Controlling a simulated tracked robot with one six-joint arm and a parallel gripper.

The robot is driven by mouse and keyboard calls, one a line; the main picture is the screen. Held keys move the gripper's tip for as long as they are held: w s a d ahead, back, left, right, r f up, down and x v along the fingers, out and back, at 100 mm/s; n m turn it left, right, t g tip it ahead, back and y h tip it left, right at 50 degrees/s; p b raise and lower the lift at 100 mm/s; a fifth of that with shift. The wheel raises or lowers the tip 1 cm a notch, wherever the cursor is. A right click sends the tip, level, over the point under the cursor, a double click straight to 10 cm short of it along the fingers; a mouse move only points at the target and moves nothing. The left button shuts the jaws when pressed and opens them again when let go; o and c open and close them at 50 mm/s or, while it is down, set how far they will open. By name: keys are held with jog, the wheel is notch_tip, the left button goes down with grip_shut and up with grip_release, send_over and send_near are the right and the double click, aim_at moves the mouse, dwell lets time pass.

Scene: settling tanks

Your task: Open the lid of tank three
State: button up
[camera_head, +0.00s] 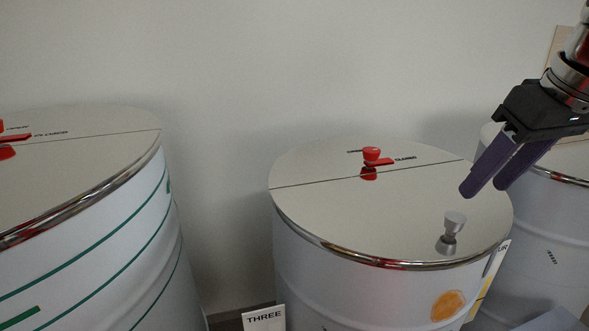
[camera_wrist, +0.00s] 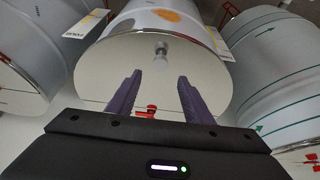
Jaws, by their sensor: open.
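A grey-silver knob (camera_head: 452,228) stands near the lid's front right edge. The lid (camera_wrist: 110,70) and knob (camera_wrist: 160,50) also show in the wrist view. A sign reading THREE (camera_head: 264,318) stands at this tank's lower left, by the gap to the left tank; a FOUR sign (camera_wrist: 80,32) stands on its other side. My gripper (camera_head: 483,188) is open and empty above the lid's right part, apart from the knob. In the wrist view the knob lies beyond its fingertips (camera_wrist: 159,76).
A red knob with a red lever (camera_head: 371,156) stands on the lid's rear half. A green-striped tank (camera_head: 100,250) is at the left, with its own red fitting (camera_head: 12,137). Another tank (camera_head: 545,235) is close at the right. A plain wall (camera_head: 250,70) is behind.

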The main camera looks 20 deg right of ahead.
aim_at(457, 217)
jog(key=x, duration=0.9)
jog(key=shift+f, duration=0.1)
grip_shut()
dwell(0.4)
